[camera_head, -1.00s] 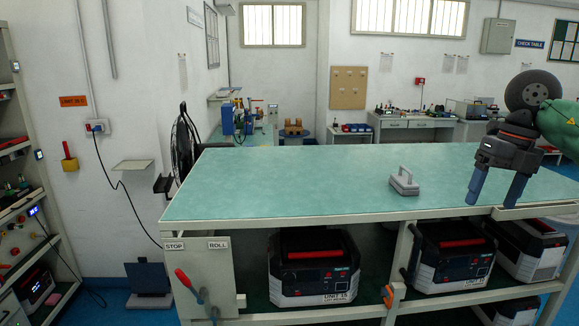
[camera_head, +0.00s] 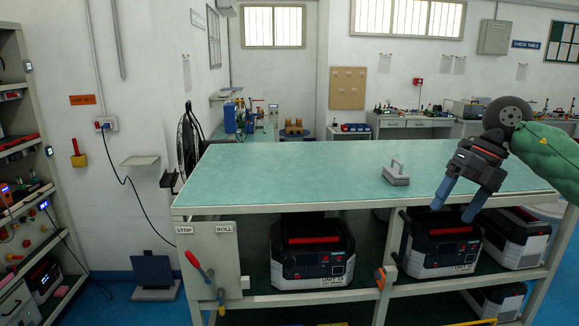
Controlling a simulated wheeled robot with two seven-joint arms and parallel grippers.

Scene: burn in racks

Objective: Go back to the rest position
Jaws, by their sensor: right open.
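My right gripper (camera_head: 455,204) is at the right of the head view, on an arm with a green sleeve. Its two blue-grey fingers are spread apart and point down and to the left, with nothing between them. It shows in front of the table's front edge and the upper part of a black and white unit on the shelf below. My left gripper does not show.
A green-topped table (camera_head: 290,172) fills the middle, with a small grey handled block (camera_head: 396,178) on it. Black and white units (camera_head: 312,252) stand on the shelf below. A panel (camera_head: 213,262) with a red-handled lever is at the table's left end. A shelf rack stands at far left.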

